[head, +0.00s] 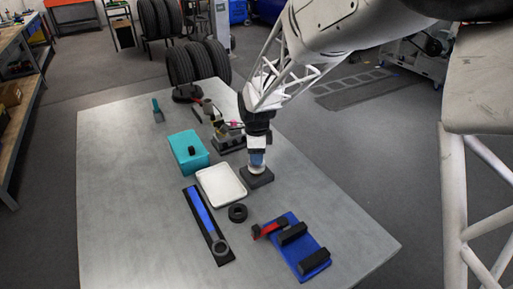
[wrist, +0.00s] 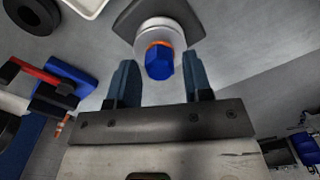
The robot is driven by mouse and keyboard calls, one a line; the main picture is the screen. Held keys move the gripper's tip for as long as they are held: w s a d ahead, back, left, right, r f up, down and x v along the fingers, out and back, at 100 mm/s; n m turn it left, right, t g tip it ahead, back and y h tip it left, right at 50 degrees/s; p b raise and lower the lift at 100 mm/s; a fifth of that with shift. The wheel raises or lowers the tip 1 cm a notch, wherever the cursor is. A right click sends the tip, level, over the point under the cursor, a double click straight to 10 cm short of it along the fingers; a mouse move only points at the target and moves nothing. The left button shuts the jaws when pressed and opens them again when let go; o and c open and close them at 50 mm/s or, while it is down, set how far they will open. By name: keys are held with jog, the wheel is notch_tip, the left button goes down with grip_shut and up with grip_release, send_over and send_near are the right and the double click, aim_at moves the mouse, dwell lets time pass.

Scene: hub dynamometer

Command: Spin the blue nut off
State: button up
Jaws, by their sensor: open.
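The blue nut (wrist: 159,62) is hexagonal and sits on the hub (wrist: 158,28), a pale metal cylinder with an orange ring behind the nut. The hub stands on a dark square base (head: 257,178) on the grey table. My gripper (wrist: 159,68) is open, with one finger on each side of the nut and a visible gap to both. In the head view my gripper (head: 257,153) points down right over the hub and largely hides the nut. I cannot tell how deep the fingertips reach along the nut.
Left of the hub lie a white tray (head: 221,196) and a teal bin (head: 188,154). The table's right side is clear.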

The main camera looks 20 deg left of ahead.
jog(key=shift+f, duration=0.45)
jog(key=c, duration=0.8)
jog(key=shift+n, duration=0.3)
